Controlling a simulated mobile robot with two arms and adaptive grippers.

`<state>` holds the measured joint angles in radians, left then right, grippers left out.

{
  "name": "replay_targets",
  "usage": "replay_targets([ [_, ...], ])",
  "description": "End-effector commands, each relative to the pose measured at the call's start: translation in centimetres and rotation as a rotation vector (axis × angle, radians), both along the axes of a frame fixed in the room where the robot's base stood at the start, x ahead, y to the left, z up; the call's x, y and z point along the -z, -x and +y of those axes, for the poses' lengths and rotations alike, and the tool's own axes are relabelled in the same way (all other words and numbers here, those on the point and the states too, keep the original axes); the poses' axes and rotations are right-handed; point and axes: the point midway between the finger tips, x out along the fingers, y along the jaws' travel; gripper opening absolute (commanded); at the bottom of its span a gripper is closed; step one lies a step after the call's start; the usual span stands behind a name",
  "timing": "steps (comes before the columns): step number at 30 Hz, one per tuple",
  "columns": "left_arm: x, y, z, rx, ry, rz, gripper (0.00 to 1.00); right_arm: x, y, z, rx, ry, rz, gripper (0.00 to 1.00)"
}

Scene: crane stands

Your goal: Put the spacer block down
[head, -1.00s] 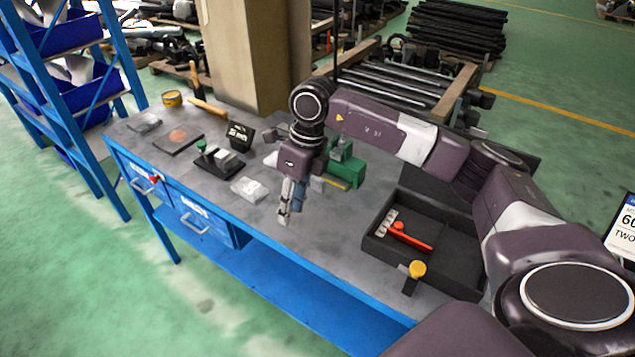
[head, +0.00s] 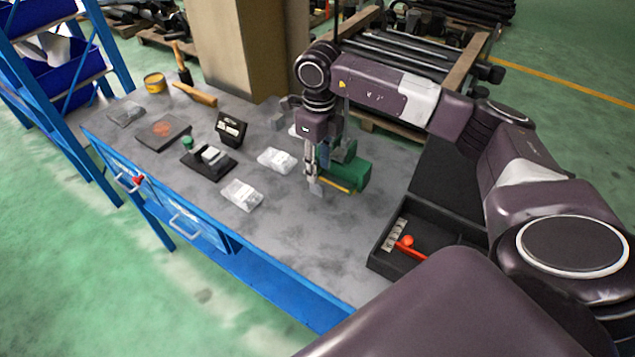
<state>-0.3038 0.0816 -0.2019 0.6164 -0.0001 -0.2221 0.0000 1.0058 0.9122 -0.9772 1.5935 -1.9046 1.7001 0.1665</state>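My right gripper (head: 313,177) points down over the middle of the workbench (head: 285,235). A small pale grey piece, which looks like the spacer block (head: 316,187), sits at its fingertips. The fingers appear closed on it. It is low, close to the bench top; I cannot tell whether it touches. My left gripper is not in view.
A green vise (head: 350,175) stands just right of the gripper. Clear bags of small parts (head: 242,195) and a black stand with a green knob (head: 207,162) lie left. A black tray (head: 388,260) with a red tool is at right. The bench front is clear.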

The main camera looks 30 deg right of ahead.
Motion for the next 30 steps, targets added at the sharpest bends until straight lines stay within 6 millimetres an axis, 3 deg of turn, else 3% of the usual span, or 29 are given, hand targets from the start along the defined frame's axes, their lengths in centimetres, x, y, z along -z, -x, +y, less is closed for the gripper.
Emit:
replay_targets([
  [3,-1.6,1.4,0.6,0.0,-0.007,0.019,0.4,1.4,0.2,0.4,0.0,-0.001,0.006,0.31],
  [7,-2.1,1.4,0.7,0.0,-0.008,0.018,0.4,3.3,0.2,0.4,0.0,-0.001,0.004,0.31],
  [17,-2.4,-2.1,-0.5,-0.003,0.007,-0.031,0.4,4.3,0.1,0.4,-0.001,0.0,-0.001,0.31],
  [25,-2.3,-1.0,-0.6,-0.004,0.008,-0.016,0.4,4.3,0.1,0.4,-0.001,0.0,0.0,0.01],
  [30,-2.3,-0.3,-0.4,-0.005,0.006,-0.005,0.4,4.2,0.1,0.4,-0.001,0.0,-0.001,0.0],
])
